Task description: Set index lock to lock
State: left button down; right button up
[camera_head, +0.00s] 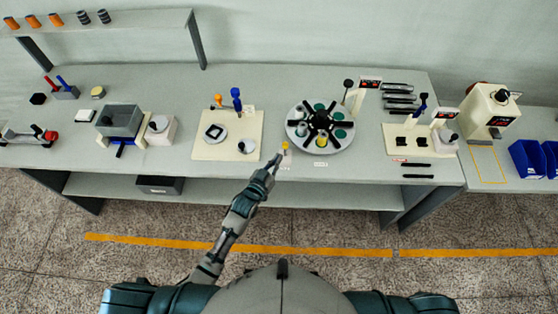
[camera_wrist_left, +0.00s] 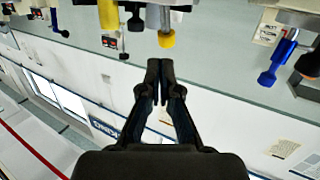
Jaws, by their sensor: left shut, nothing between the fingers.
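A small lever with a yellow knob (camera_head: 285,146) stands at the front left of a round turntable (camera_head: 341,144) with black radial arms; I take it for the index lock. A yellow-ended part (camera_wrist_left: 166,38) hangs near the top of the left wrist view, which looks upside down. My left gripper (camera_head: 275,160) is just in front and to the left of the yellow knob in the head view. In the left wrist view its fingers (camera_wrist_left: 160,68) are closed together and empty, with a visible gap to the yellow part. The lock's setting cannot be read. My right gripper is not in view.
A cream plate (camera_head: 202,150) with blue and orange handles stands left of the turntable. A tall black-knobbed lever (camera_head: 347,85) rises behind it. Small white labels (camera_head: 321,163) lie along the bench's front edge. Further right is another cream fixture (camera_head: 417,148).

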pick_arm(q)
jog(key=r+v, duration=0.2)
jog(key=v, duration=0.8)
jog(key=shift+w+a, duration=0.15)
jog(key=shift+a, duration=0.2)
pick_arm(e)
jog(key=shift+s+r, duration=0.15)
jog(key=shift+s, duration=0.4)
pick_arm(q)
jog(key=shift+r, duration=0.15)
